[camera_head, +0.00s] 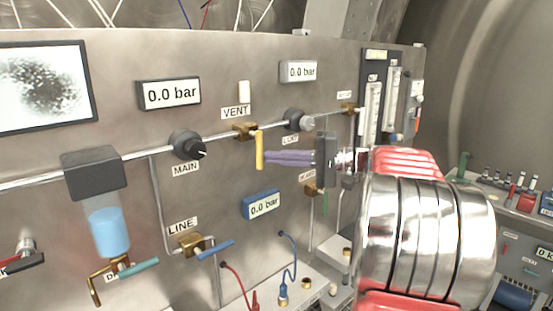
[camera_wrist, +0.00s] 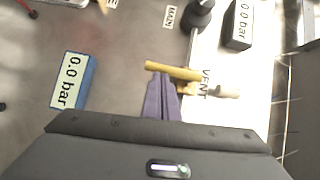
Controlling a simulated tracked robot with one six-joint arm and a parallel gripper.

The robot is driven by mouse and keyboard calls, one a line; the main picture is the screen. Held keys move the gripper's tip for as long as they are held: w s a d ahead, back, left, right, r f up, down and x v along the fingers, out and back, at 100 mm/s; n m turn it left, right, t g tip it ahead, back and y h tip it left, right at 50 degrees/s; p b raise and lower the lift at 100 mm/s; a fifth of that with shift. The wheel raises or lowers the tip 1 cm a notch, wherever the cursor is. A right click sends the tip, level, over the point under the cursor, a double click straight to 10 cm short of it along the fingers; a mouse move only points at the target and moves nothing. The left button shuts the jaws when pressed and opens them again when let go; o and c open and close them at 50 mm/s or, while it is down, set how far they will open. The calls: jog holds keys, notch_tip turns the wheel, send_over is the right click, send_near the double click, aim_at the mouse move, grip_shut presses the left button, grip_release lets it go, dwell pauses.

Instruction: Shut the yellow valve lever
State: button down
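The yellow valve lever (camera_head: 259,149) is on the brass valve (camera_head: 245,130) under the VENT label. In the head view it hangs down, roughly crosswise to the steel pipe. In the wrist view the lever (camera_wrist: 172,71) lies across the ends of my purple fingers. My gripper (camera_head: 267,158) is at the lever's right side in the head view. Its fingers are together, with nothing seen between them; the tips in the wrist view (camera_wrist: 160,78) are at the lever's edge. I cannot tell whether they touch it.
The black MAIN knob (camera_head: 187,145) is left of the lever, and a grey knob (camera_head: 298,119) is to its upper right. A blue gauge (camera_head: 262,204) sits below. A blue-handled LINE valve (camera_head: 190,244) is lower left.

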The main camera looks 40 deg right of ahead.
jog(key=w+d+v, duration=0.1)
jog(key=d+v, duration=0.1)
jog(key=v, duration=1)
jog(key=shift+d+f, duration=0.35)
jog(key=shift+d, duration=0.05)
jog(key=shift+w, duration=0.1)
